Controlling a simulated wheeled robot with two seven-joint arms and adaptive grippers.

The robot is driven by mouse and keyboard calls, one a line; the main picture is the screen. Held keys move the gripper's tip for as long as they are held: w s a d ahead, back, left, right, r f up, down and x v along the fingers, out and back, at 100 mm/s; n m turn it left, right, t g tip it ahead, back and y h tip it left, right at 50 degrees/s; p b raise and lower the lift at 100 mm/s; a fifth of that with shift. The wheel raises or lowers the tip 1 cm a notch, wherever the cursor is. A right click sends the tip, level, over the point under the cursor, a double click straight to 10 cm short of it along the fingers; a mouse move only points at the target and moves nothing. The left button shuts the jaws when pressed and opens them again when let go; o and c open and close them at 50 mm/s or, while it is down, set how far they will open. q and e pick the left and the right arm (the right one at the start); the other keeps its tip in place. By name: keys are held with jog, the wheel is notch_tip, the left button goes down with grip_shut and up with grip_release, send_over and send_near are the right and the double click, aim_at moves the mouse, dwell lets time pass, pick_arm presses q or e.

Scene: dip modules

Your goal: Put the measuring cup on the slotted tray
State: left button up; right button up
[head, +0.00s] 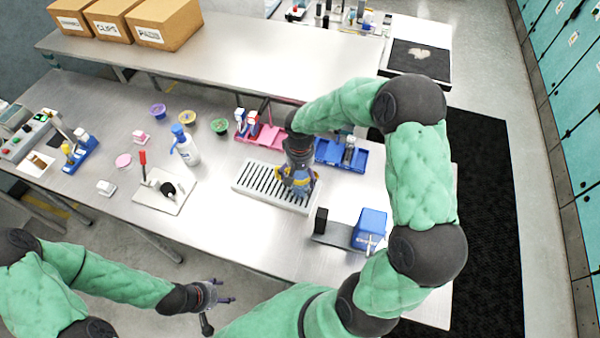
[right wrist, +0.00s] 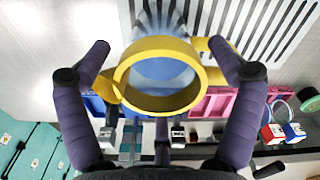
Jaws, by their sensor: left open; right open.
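The measuring cup has a yellow rim and a bluish see-through body. In the right wrist view the cup (right wrist: 160,73) sits between the spread fingers of my right gripper (right wrist: 165,75), mouth towards the camera, over the slats of the slotted tray (right wrist: 272,22). In the head view the white slotted tray (head: 250,180) lies mid-table, and my right gripper (head: 299,182) is open above its right part, largely hiding the cup. Whether the cup's base touches the slats is hidden. My left gripper (head: 216,294) is open and empty in front of the table.
A pink rack (head: 262,134) and a blue rack (head: 338,155) stand behind the tray. A blue box device (head: 369,228) stands to the right front. A wash bottle (head: 186,146) and a white board (head: 164,191) are at left. Bare table lies in front of the tray.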

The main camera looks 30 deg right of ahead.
jog(key=shift+r, duration=0.1)
notch_tip(320, 180, up, 12)
jog(key=shift+p, duration=0.35)
dwell(0.5)
